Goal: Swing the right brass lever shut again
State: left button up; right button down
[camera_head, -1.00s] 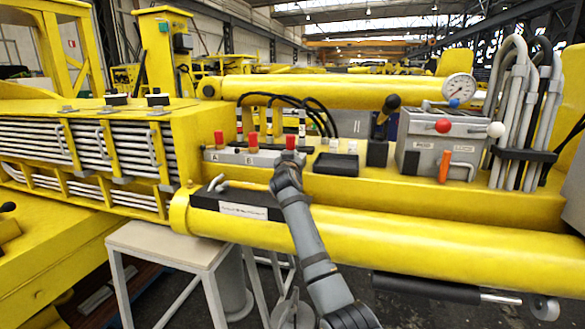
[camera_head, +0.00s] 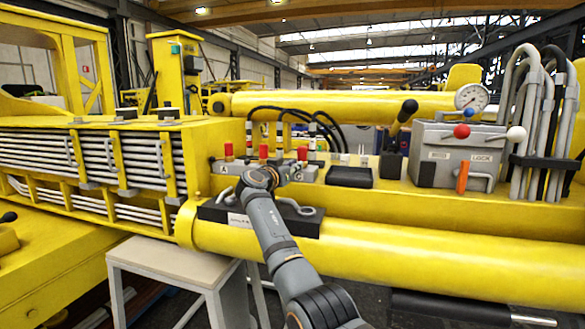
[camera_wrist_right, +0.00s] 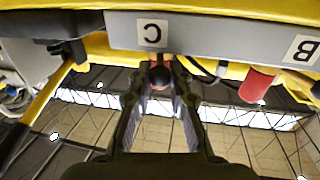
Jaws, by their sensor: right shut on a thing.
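Three red-capped levers stand in a row on the grey valve block (camera_head: 228,168) in the head view: a left one (camera_head: 228,150), a middle one (camera_head: 263,151) and a right one (camera_head: 302,153). My right gripper (camera_head: 284,172) is low in front of the block, near the right lever. In the right wrist view, which is upside down, my right gripper (camera_wrist_right: 160,82) has a finger on each side of a round red knob (camera_wrist_right: 160,74) below the label C, and is shut on it. Brass is hard to make out. The left gripper is out of view.
In the right wrist view, a red cap (camera_wrist_right: 258,84) stands beside label B. In the head view, a black block (camera_head: 308,222) with a grey hook lies on the yellow cylinder (camera_head: 420,260) in front. A black tray (camera_head: 348,177) and a grey lever box (camera_head: 455,155) stand to the right.

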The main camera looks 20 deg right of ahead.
jog(key=shift+w+f+m+g+h, duration=0.1)
jog(key=shift+f+m+g+h, duration=0.05)
jog(key=shift+m+g+h, duration=0.2)
dwell(0.4)
jog(key=c, duration=1.6)
grip_release()
jog(key=o, duration=0.4)
jog(key=shift+w+d+f, duration=0.2)
jog(key=shift+w+d, duration=0.05)
jog(key=shift+s+a+r, duration=0.1)
jog(key=shift+a+r, duration=0.05)
jog(key=shift+a, duration=0.05)
jog(key=shift+s+a, duration=0.1)
jog(key=shift+a, duration=0.1)
jog(key=v, duration=1.1)
jog(key=shift+s+a, duration=0.1)
jog(key=shift+s, duration=0.05)
